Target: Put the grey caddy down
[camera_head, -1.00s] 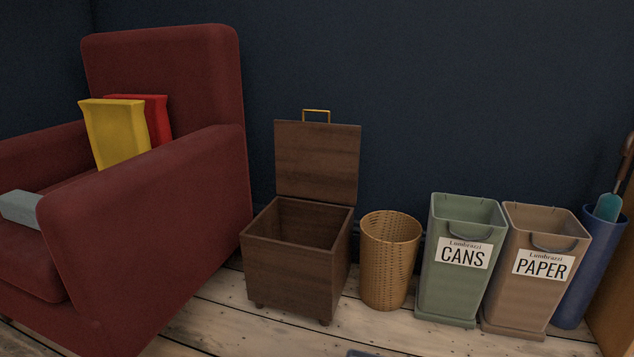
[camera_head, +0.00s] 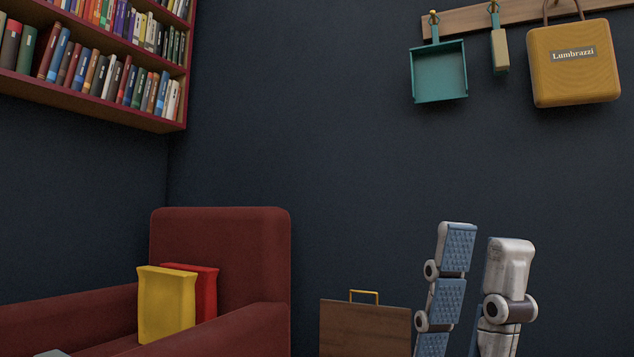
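No grey caddy can be clearly made out. A small grey edge (camera_head: 52,353) shows at the bottom left by the red armchair (camera_head: 222,240); it is cut off, and I cannot tell whether it is the caddy.
Yellow (camera_head: 166,305) and red (camera_head: 207,290) cushion-like things rest on the armchair. A bookshelf (camera_head: 130,118) is top left. A teal dustpan (camera_head: 438,72), a brush (camera_head: 500,50) and a yellow bag (camera_head: 574,75) hang top right.

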